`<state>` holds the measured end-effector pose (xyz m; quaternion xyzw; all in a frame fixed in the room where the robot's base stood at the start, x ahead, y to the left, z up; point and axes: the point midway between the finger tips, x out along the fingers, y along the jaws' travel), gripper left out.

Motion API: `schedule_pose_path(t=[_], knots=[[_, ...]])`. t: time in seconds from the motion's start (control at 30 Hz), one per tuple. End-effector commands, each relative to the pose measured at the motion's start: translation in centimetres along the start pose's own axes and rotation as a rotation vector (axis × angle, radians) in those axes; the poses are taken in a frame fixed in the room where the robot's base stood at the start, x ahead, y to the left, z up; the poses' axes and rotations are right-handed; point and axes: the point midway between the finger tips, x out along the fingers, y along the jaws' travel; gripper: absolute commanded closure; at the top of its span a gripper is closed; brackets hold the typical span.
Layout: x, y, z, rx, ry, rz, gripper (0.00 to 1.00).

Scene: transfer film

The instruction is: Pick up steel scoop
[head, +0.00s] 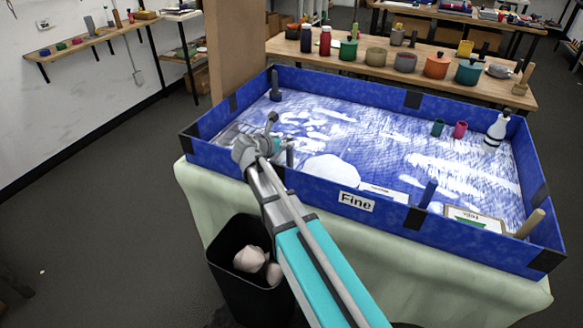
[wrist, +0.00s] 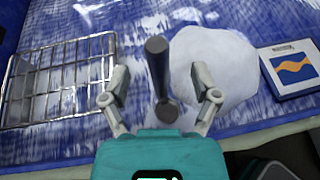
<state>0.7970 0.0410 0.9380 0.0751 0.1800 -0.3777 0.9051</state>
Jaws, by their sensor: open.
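A dark grey upright rod, which may be the handle of the steel scoop (wrist: 157,68), stands between my fingers in the wrist view. No scoop bowl can be made out. My gripper (wrist: 160,75) is open, with one finger on each side of the rod and a gap on both sides. In the head view my gripper (head: 275,132) is over the left front part of the blue-walled tray (head: 355,183). A grey post (head: 290,154) stands just right of it there.
A wire rack (wrist: 60,80) lies left of the rod, a white powder patch (wrist: 225,65) right, and a framed picture (wrist: 292,68) farther right. The tray also holds a white bottle (head: 496,130) and small cups (head: 460,130). A black bin (head: 240,285) stands in front.

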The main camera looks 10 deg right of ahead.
Motion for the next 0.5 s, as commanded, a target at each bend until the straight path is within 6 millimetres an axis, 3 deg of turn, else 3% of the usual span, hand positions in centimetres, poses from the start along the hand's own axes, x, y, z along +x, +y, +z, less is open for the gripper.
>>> schedule_pose_path(t=[0.3,0.5], knots=[[3.7,0.3,-0.1,0.001,0.0,-0.002,0.21],[4.7,0.3,0.0,0.0,0.0,-0.001,0.21]])
